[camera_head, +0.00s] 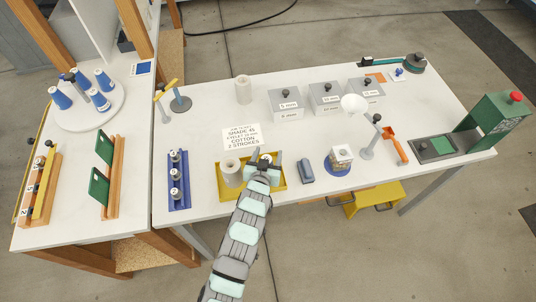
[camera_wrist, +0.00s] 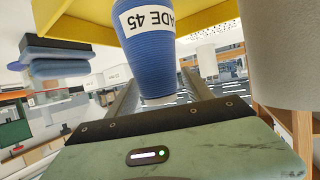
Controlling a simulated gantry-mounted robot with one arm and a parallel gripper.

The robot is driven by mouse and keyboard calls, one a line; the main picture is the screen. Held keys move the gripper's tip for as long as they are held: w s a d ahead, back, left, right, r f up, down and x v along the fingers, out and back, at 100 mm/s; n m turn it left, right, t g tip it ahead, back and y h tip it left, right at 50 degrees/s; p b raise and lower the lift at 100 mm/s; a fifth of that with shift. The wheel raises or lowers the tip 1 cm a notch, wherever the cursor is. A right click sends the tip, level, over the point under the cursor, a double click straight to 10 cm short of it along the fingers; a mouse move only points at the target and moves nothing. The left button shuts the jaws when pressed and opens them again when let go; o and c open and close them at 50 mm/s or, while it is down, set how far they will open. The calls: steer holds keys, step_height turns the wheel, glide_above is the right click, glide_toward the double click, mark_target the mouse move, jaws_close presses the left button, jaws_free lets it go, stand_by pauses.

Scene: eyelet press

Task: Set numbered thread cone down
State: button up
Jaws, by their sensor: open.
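My gripper (camera_head: 263,168) is at the yellow tray (camera_head: 277,191) near the table's front edge, with its jaws open. In the wrist view a blue thread cone (camera_wrist: 151,62) with a white band reading "ADE 45" (camera_wrist: 150,17) stands between the fingers (camera_wrist: 164,92), its base against the yellow tray (camera_wrist: 95,16). I cannot tell whether either finger touches it. In the head view the gripper mostly hides this cone. A pale cylinder (camera_head: 231,174) stands in the tray just left of the gripper; it also shows large in the wrist view (camera_wrist: 285,50).
A printed card (camera_head: 242,137) lies behind the tray. A blue rack (camera_head: 179,185) stands left, a dark blue block (camera_head: 306,171) right. Several blue cones stand on a round white stand (camera_head: 78,121). Grey boxes (camera_head: 290,103) and a green press (camera_head: 490,123) are farther right.

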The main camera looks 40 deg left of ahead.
steer(key=v, duration=1.2)
steer(key=shift+b, duration=0.3)
